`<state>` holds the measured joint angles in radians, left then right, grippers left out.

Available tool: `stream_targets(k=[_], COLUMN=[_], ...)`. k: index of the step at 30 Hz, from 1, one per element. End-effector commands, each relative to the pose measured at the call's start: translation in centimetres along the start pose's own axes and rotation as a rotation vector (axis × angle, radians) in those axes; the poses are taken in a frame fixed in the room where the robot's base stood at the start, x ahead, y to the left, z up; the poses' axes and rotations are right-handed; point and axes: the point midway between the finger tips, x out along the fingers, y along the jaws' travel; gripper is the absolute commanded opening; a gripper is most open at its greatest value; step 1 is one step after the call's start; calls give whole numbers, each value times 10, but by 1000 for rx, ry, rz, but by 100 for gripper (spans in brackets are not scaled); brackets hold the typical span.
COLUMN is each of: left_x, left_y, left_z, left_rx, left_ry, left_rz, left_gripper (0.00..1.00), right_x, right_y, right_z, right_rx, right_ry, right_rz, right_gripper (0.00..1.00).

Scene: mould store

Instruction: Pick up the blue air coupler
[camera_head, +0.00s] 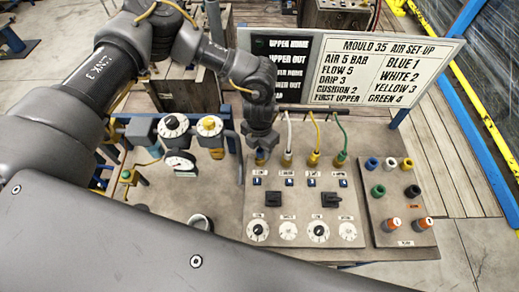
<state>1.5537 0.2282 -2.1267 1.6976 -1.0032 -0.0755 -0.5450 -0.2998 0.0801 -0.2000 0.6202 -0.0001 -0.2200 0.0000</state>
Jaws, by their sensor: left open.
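My left gripper (262,146) points down at the top left of the grey panel (300,208), at the left end of a row of hose couplers. It is open. It covers most of the leftmost spot in the row, so I cannot make out a blue coupler there or tell whether the fingers touch one. To its right stand a white coupler (288,158), a yellow coupler (313,158) and a green coupler (341,158), each with an upright hose. A blue round fitting (373,163) sits on the separate board (394,240) at right. My right gripper is not in view.
The panel has switches and a row of dials below the couplers. The right board holds several coloured fittings and two orange knobs (393,223). A gauge (180,163) and regulators stand left of the panel. A set-up sign (385,68), listing "BLUE 1", stands behind.

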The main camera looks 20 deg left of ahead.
Motion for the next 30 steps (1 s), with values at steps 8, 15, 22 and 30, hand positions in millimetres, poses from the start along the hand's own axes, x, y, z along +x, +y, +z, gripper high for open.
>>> stream_targets(k=[8,15,22,30], left_x=[21,21,21,20], left_y=[0,0,0,0], left_z=[0,0,0,0], left_rx=[-1,-1,-1,-1], left_ry=[0,0,0,-1], left_rz=[0,0,0,0], left_gripper=[49,38,8,0], right_x=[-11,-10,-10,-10], right_y=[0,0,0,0], right_z=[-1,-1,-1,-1], right_rx=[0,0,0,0], right_ry=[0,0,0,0], right_rz=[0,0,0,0], right_gripper=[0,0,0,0])
